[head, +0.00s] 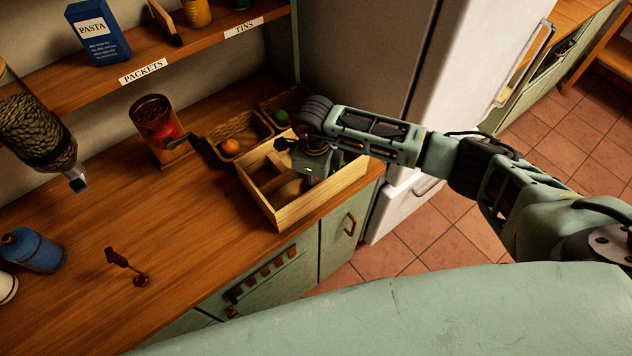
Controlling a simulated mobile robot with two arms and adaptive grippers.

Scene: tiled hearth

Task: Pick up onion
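My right gripper (305,168) reaches in from the right and points down into a light wooden crate (315,206) with divided compartments, near the counter's front edge. Its fingers are small and dark against the crate, so I cannot tell whether they are open or holding anything. A brown shape shows low in the crate beside the fingers; I cannot tell whether it is an onion. A round orange item (230,147) lies in a wicker basket (246,126) behind the crate, apart from the gripper. No onion is clearly identifiable.
A green round item (281,117) sits in another basket behind my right wrist. A cylindrical holder (154,116) with something red stands left of the baskets. The middle counter is clear.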

